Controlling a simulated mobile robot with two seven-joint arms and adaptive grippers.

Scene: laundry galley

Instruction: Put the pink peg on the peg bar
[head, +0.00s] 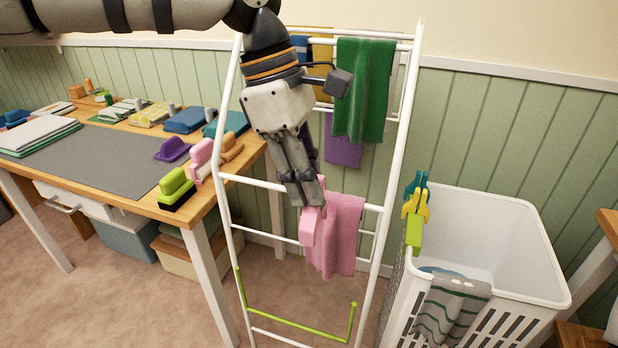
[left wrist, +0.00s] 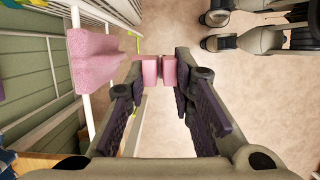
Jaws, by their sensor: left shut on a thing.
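My left gripper (head: 311,202) points down in front of the drying rack and is shut on the pink peg (head: 308,229). In the left wrist view the pink peg (left wrist: 150,70) shows as two pink pieces between the fingertips (left wrist: 160,72). In the head view the peg overlaps the left edge of a pink towel; I cannot tell whether they touch. My right gripper does not show clearly.
The white drying rack (head: 230,205) holds the pink towel (head: 342,235) and a green towel (head: 362,90). The white basket (head: 530,245) has a striped cloth (head: 450,310) over its rim. A table (head: 105,160) with brushes and folded cloths stands left.

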